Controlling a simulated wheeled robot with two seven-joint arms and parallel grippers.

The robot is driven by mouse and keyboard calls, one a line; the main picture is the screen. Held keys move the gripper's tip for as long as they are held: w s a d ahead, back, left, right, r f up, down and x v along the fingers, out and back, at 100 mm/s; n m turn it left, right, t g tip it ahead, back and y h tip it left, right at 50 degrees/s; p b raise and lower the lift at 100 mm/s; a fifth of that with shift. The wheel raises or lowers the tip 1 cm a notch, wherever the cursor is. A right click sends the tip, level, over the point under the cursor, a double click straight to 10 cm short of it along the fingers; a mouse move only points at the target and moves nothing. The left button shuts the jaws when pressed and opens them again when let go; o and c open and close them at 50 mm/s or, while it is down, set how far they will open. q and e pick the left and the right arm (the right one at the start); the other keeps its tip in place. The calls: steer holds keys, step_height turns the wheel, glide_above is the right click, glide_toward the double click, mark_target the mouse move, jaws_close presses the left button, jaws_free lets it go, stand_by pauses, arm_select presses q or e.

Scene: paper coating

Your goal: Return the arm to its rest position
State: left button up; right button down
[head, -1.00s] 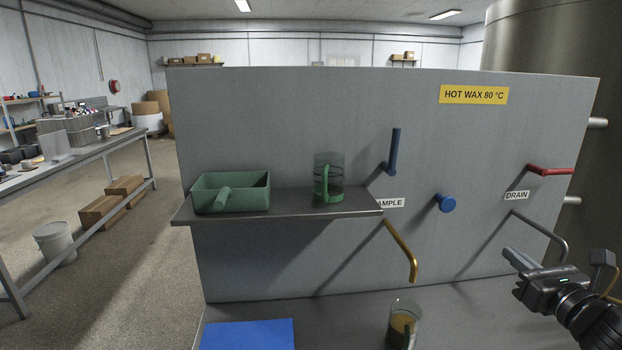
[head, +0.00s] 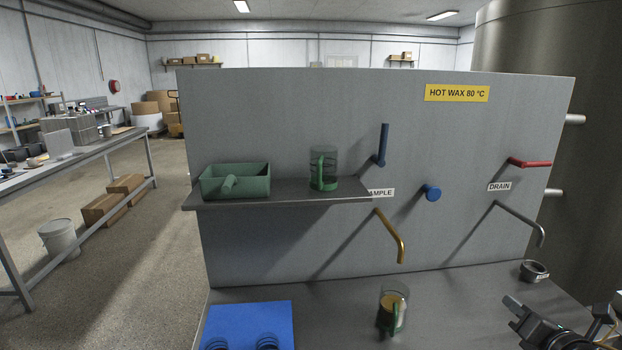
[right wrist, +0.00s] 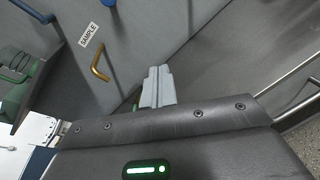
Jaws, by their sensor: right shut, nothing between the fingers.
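My right gripper (head: 516,312) is at the lower right of the head view, over the bench in front of the panel. Its fingers are together and hold nothing; they also show in the right wrist view (right wrist: 157,87). A glass with a green handle (head: 392,310), partly filled with amber liquid, stands on the bench below the brass sample spout (head: 391,236), apart from my gripper. My left gripper is not in view.
A shelf (head: 290,200) on the grey panel (head: 300,110) bears a green tray (head: 235,180) and another green-handled glass (head: 323,168). Blue valve handles (head: 383,145), a red drain lever (head: 530,162) and a drain pipe (head: 520,222) stick out. A blue mat (head: 248,322) lies front left.

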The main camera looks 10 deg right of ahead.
steer(key=s+a+f+m+g, duration=0.3)
steer(key=s+f+m, duration=0.2)
steer(key=f+m, duration=0.3)
steer(key=s+a+f+m+g, duration=0.35)
steer(key=f+m, duration=0.25)
steer(key=f, duration=0.5)
steer(key=s+a+f+m+g+y, duration=0.1)
steer(key=s+a+f+m+g, duration=0.2)
steer(key=s+a+f+m, duration=0.3)
steer(key=s+a+f+m+g+y, duration=0.1)
steer(key=s+a+f+m+g, duration=0.25)
steer(key=s+a+m, duration=0.4)
step_height(320, 180, down, 26)
steer(key=s+f, duration=0.1)
steer(key=s, duration=0.1)
steer(key=s+d+f+n+g, duration=0.1)
steer(key=s+d+f, duration=0.1)
steer(key=s+f, duration=1.2)
steer(key=shift+s+d+f+g, duration=0.15)
steer(key=shift+s+f+g, duration=0.2)
steer(key=shift+s, duration=0.8)
